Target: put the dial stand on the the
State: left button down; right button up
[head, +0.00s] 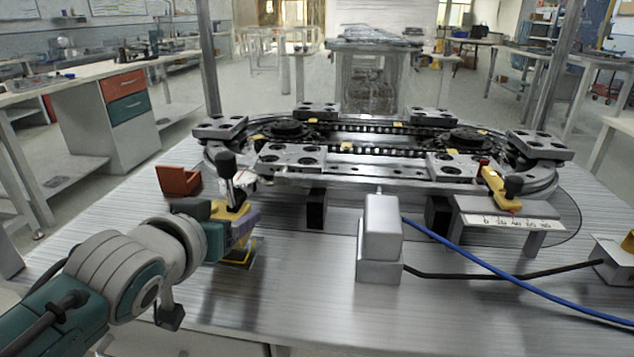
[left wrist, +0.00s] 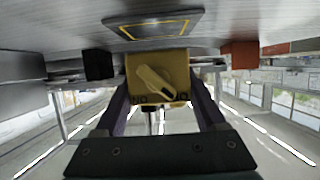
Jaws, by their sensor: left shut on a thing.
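The dial stand (head: 229,211) is a yellow block in my left gripper (head: 232,222). In the left wrist view, the dial stand (left wrist: 142,68) shows a pale pointer knob on its face, between the two purple fingers of the left gripper (left wrist: 159,85). A dark pad with a yellow outline (head: 240,254) lies on the table just below the gripper. The pad also shows in the left wrist view (left wrist: 152,27), close to the stand's base. I cannot tell whether the base touches it. My right gripper is not in view.
The ring track (head: 370,150) fills the back of the table. A red-brown open box (head: 179,181) stands left of the stand. A grey box (head: 381,240) with blue and black cables stands to the right. A yellow clamp-like piece (head: 500,188) sits at the track's right.

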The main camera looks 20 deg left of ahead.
pick_arm(q)
jog(key=shift+w+f, duration=0.1)
jog(key=shift+f, duration=0.65)
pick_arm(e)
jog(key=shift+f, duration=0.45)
pick_arm(q)
jog(key=shift+f, duration=0.1)
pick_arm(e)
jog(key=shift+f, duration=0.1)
